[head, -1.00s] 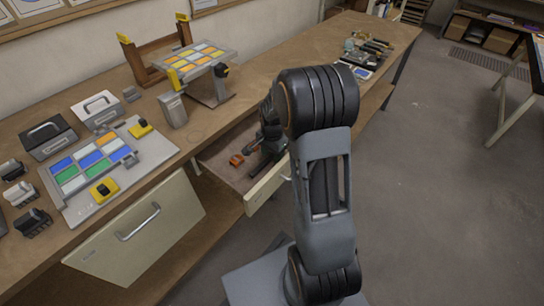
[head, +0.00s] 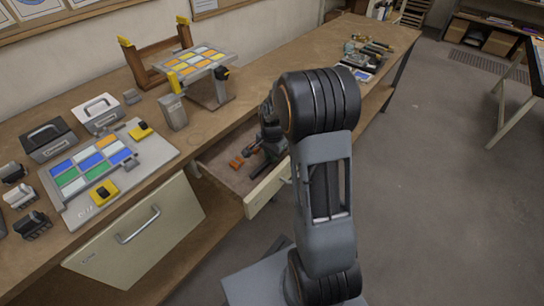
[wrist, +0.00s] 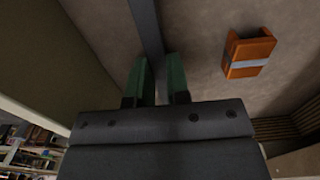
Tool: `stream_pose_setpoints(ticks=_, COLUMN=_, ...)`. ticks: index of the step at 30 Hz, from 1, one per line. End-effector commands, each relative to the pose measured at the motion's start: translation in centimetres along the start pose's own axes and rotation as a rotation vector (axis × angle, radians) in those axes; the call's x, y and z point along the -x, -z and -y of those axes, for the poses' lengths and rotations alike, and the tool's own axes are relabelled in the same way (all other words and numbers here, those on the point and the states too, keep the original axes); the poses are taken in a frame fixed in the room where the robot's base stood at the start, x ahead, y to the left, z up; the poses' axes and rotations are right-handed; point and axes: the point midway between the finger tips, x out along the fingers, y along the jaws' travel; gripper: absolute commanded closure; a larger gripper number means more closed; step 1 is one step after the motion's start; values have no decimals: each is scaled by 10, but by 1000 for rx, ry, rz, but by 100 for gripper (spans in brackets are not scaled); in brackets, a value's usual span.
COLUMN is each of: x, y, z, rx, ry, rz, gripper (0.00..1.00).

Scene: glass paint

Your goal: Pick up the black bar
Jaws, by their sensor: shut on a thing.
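The black bar (wrist: 147,25) runs up from between the green-lined fingers of my gripper (wrist: 160,75) in the wrist view. In the head view the bar (head: 260,173) shows at the open drawer's floor, below my gripper (head: 262,158). My arm partly covers the gripper there. I cannot tell whether the bar touches the drawer floor.
The open drawer (head: 268,191) has walls close around my gripper. An orange clamp-like piece (head: 236,162) lies in it to the left; it also shows in the wrist view (wrist: 248,54). The workbench (head: 200,133) above carries a tilted panel stand (head: 209,88) and a tile board (head: 152,158).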

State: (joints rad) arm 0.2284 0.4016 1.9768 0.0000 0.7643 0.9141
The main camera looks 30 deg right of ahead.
Motion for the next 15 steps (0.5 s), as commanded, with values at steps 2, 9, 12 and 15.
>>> stream_pose_setpoints(ticks=2, x=8, y=1, z=1, rx=0, ry=4, rz=-3, gripper=100)
stream_pose_setpoints(ticks=9, x=47, y=-11, z=-10, rx=1, ry=6, rz=-5, gripper=100)
stream_pose_setpoints(ticks=12, x=69, y=-24, z=-23, rx=1, ry=7, rz=-5, gripper=100)
stream_pose_setpoints(ticks=15, x=90, y=-37, z=-36, rx=2, ry=7, rz=-5, gripper=100)
